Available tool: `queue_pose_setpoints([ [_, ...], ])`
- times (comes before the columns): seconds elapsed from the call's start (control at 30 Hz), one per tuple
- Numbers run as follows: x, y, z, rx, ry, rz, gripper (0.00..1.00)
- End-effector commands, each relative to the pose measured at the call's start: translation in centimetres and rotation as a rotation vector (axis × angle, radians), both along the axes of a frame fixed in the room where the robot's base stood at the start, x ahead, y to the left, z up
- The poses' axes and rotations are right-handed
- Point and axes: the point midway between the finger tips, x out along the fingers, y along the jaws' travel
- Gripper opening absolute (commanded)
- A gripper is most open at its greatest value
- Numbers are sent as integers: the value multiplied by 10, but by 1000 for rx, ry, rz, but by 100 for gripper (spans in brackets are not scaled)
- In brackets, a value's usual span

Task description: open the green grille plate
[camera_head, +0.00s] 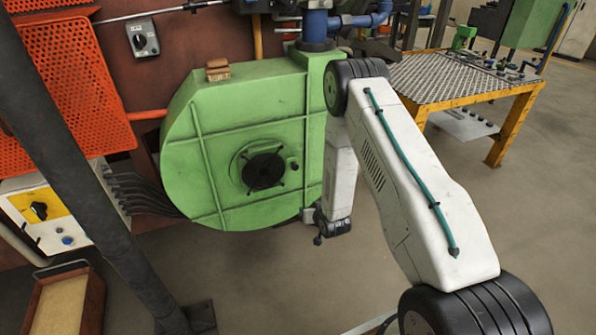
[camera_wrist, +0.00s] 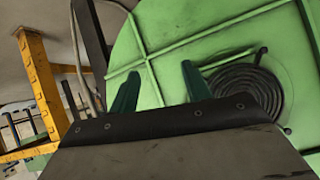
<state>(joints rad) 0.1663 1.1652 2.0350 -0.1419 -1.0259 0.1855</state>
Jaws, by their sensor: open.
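The green grille plate (camera_head: 264,168) is a round plate with a dark round grille at its centre, set on the front of a big green drum-shaped housing (camera_head: 215,115). It looks closed. In the wrist view the plate (camera_wrist: 291,65) lies at the right, with dark coiled rings and a small green bar (camera_wrist: 235,64) at its upper edge. My gripper (camera_wrist: 160,69) is open and empty, with two teal fingers pointing toward the housing, left of the plate in that view. In the head view my arm's end is low, right of the plate; its fingers cannot be made out.
A yellow table (camera_head: 520,115) with a tread-plate top stands at the back right. Orange perforated panels (camera_head: 75,85) and a control box (camera_head: 50,215) are at the left. A dark post (camera_head: 85,180) crosses the left side. Open floor (camera_head: 270,280) lies before the housing.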

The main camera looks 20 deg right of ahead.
Motion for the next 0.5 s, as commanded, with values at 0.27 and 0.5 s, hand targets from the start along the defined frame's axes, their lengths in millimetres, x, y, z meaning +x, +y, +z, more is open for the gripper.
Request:
queue_pose_setpoints([
  [0.27,46,1,79,42,-509,1,48],
  [0.5,56,1,100,59,-610,-1,48],
])
